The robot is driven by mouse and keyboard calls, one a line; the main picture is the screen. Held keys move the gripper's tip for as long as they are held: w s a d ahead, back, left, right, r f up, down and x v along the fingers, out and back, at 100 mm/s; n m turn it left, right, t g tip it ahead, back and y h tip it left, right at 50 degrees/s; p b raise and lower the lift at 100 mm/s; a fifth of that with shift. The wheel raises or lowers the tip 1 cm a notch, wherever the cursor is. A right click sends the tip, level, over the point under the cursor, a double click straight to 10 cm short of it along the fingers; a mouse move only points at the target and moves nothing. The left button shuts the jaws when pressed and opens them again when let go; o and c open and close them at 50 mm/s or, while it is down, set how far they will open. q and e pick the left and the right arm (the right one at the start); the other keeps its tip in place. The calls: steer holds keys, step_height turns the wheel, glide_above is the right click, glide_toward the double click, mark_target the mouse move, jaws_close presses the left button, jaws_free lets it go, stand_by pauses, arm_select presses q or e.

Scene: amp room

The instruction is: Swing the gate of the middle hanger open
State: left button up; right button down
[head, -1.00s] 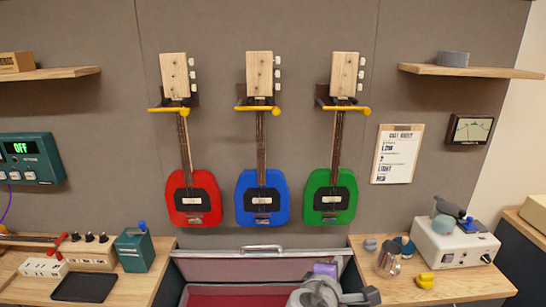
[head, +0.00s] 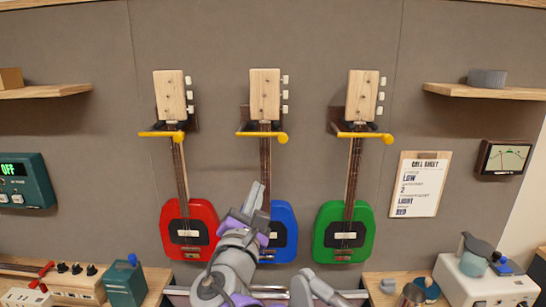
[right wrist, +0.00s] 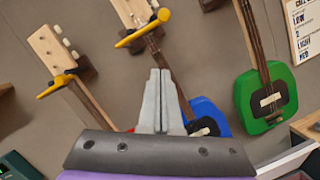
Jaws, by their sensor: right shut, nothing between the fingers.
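The middle hanger's yellow gate (head: 260,134) lies across the front of the blue guitar's (head: 286,230) neck, with its round knob at the right end. It also shows in the right wrist view (right wrist: 140,31), above and left of my fingertips. The blue guitar hangs upright, its body partly hidden by my right arm. My right gripper (head: 257,190) is shut and empty, pointing up in front of the guitar's lower neck, below the gate and apart from it. In the right wrist view its fingers (right wrist: 160,75) are pressed together. My left gripper is out of view.
A red guitar (head: 190,220) hangs on the left behind its gate (head: 160,134), and a green guitar (head: 343,220) on the right behind its gate (head: 362,135). Shelves (head: 490,91) stick out at both sides. The wall between the hangers is clear.

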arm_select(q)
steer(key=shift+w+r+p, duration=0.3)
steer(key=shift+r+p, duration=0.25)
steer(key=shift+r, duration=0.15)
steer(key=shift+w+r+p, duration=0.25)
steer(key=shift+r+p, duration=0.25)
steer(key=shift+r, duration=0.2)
arm_select(e)
steer(key=w+d+r, duration=0.3)
steer(key=w+r, duration=0.2)
steer(key=w, duration=0.5)
steer(key=shift+d+r, duration=0.15)
steer(key=shift+d, duration=0.2)
steer(key=shift+s+r, duration=0.1)
steer(key=shift+s, duration=0.05)
